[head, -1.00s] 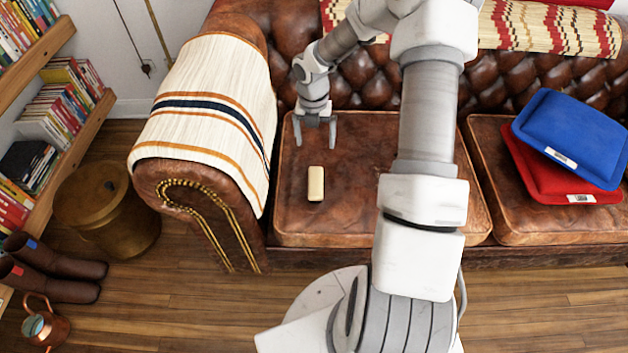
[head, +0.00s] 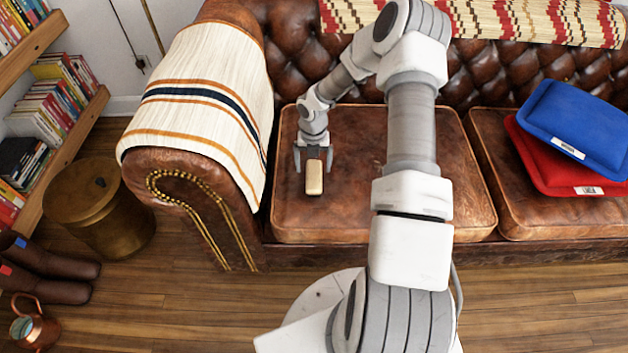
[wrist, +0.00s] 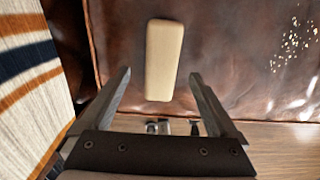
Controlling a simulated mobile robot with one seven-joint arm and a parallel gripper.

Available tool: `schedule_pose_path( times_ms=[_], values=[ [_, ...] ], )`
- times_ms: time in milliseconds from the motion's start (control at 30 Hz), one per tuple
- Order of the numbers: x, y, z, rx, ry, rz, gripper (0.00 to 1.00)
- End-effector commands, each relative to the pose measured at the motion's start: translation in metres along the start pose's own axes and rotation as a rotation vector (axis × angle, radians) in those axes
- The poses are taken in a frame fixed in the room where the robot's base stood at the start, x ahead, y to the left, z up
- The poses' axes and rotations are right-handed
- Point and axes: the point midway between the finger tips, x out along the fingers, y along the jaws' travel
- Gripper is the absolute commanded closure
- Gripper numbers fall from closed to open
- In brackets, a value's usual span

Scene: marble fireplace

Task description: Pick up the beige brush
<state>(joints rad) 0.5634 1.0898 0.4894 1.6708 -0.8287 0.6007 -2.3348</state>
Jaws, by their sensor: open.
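The beige brush (head: 314,178) is a small, pale, rounded block lying on the brown leather seat cushion (head: 350,215) of the sofa. In the wrist view the brush (wrist: 163,58) lies lengthwise, in line with the gap between the fingers and mostly beyond their tips. My gripper (head: 314,163) is open and empty. In the head view its fingers appear on either side of the brush's far end. In the wrist view my gripper (wrist: 160,75) shows both fingers apart, not touching the brush. The height of the fingers above the cushion is hard to tell.
The sofa arm with a striped throw (head: 205,105) rises close on the left. A blue cushion (head: 575,130) and a red cushion (head: 535,170) lie on the right seat. A patterned roll (head: 530,22) lies along the backrest. Cushion space around the brush is clear.

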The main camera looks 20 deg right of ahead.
Motion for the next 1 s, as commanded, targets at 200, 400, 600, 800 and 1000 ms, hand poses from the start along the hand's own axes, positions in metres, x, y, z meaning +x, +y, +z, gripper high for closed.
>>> schedule_pose_path(
  times_ms=[200, 400, 600, 800, 1000],
  values=[
    [0.021, -0.001, -0.001, 0.000, 0.001, 0.000, 0.05],
    [0.050, -0.002, -0.001, 0.000, 0.001, 0.000, 0.05],
    [0.051, -0.002, 0.000, 0.001, -0.002, 0.000, 0.05],
    [0.051, -0.002, 0.000, 0.001, -0.001, 0.000, 0.28],
    [0.051, -0.002, 0.000, 0.001, -0.001, 0.000, 0.64]
  ],
)
